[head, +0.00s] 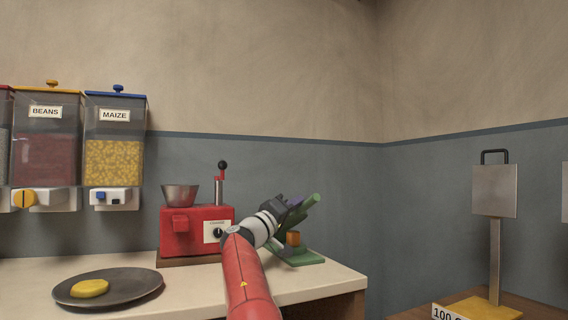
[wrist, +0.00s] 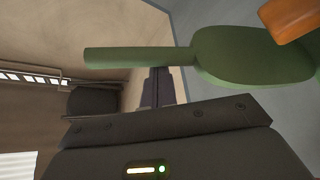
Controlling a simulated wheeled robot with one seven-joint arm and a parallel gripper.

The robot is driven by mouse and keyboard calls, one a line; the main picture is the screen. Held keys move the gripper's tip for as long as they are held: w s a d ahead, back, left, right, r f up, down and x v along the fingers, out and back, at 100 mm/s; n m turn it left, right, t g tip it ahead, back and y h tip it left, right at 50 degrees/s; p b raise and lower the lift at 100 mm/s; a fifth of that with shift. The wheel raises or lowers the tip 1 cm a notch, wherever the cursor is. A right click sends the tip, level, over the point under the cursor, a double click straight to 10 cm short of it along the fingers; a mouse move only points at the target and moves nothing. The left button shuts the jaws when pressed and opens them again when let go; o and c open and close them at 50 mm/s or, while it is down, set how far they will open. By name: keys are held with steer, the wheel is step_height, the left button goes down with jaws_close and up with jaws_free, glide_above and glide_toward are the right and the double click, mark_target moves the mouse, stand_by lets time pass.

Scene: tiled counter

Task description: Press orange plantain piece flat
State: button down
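A green press (head: 300,257) stands at the right end of the counter, its green lever (head: 309,204) raised and tilted. The orange plantain piece (head: 294,238) sits upright on the press and looks thick. In the wrist view the lever's paddle and handle (wrist: 130,55) cross the top, with the orange piece (wrist: 291,20) at the upper right corner. My gripper (head: 297,202) is beside the raised lever. In the wrist view its dark fingers (wrist: 157,88) lie together with no visible gap, close to the handle's edge. I cannot tell whether they touch it. Nothing shows between them.
A red grinder (head: 190,231) with a metal bowl stands just left of the press. A dark plate (head: 135,286) with a flat yellow piece (head: 89,288) lies at the left. Bean and maize dispensers (head: 114,157) hang on the wall. A scale-like stand (head: 495,190) is at the right.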

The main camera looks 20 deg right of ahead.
steer(key=shift+s+f, duration=0.1)
steer(key=shift+f, duration=0.2)
